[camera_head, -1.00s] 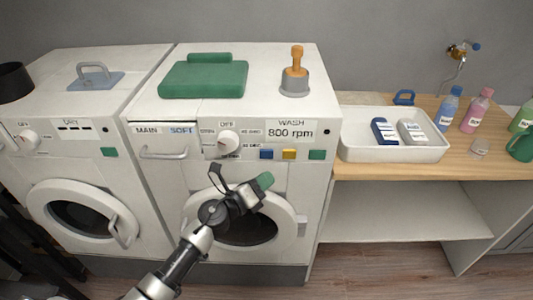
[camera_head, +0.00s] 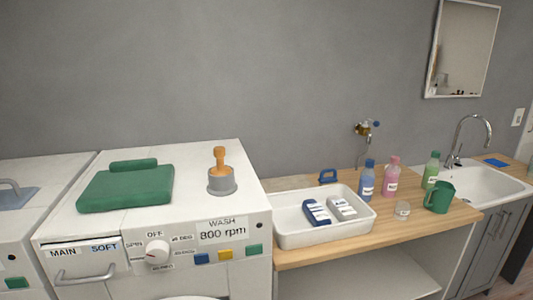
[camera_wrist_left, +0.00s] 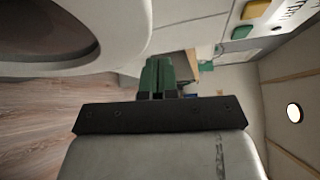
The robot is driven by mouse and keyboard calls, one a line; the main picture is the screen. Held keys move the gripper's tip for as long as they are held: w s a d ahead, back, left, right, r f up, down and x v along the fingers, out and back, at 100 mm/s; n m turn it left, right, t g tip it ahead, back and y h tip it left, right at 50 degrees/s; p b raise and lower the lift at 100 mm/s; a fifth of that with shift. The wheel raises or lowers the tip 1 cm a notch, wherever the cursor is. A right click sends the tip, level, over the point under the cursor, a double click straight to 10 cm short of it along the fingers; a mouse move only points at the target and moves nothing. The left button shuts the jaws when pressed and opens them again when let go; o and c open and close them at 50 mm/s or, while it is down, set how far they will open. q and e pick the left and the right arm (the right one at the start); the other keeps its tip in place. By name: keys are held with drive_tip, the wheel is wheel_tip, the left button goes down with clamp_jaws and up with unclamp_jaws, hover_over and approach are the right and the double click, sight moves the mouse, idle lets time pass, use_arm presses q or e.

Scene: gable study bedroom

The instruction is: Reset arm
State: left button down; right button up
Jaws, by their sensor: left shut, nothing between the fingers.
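My left gripper (camera_wrist_left: 159,78) shows in the left wrist view, its green fingers shut together with nothing visible between them. It is in front of the washing machine, whose round door (camera_wrist_left: 75,35) fills the upper left of that view, apart from the fingers. No part of either arm shows in the head view now. My right gripper is in neither view.
The washer front (camera_head: 155,270) has a dial and coloured buttons. A green folded cloth (camera_head: 126,187) and an orange-handled plunger (camera_head: 220,172) are on top. A white tray (camera_head: 290,238) and bottles stand on the wooden counter (camera_head: 420,233). Wooden floor (camera_wrist_left: 40,130) shows at left.

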use_arm(q)
drive_tip(key=s+a+f+n+g+y, duration=0.2)
drive_tip(key=s+f+n+g, duration=0.2)
drive_tip(key=s+f+n, duration=0.55)
drive_tip(key=s+a+f+n+g+y, duration=0.35)
drive_tip(key=s+f, duration=0.65)
drive_tip(key=f, duration=0.7)
drive_tip(key=s+f+n+g, duration=0.3)
drive_tip(key=s+f+n, duration=0.1)
drive_tip(key=s, duration=1)
drive_tip(key=s+d+f+n+g, duration=0.1)
drive_tip(key=s+f+n+g, duration=0.3)
drive_tip(key=s, duration=0.9)
wheel_tip(320, 180, down, 3)
drive_tip(key=shift+s+d+r+n, duration=0.15)
drive_tip(key=shift+s+d+n, duration=0.15)
drive_tip(key=shift+s+n, duration=0.15)
drive_tip(key=shift+w, duration=0.15)
